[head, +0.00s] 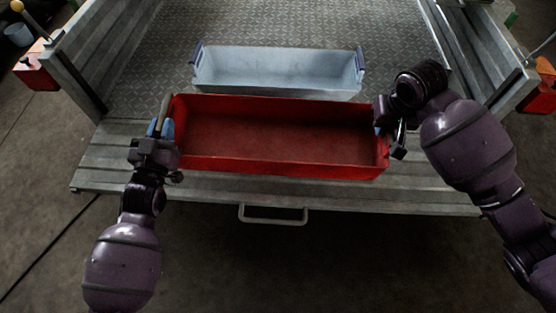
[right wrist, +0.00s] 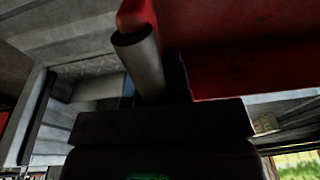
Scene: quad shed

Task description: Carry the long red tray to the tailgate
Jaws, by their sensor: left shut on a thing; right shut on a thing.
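My left gripper (head: 160,132) is shut on the blue handle at the tray's left end. My right gripper (head: 386,125) is shut at the tray's right end, where the arm mostly hides the blue handle. In the right wrist view the red tray (right wrist: 240,50) fills the upper right, and the fingers are largely dark.
A pale blue-grey tray (head: 277,70) with dark blue handles stands on the metal bed (head: 270,22), just behind the red tray. Side boards (head: 85,65) rise left and right. A metal bar handle (head: 273,221) juts from the tailgate's front edge. Red boxes (head: 38,72) sit outside.

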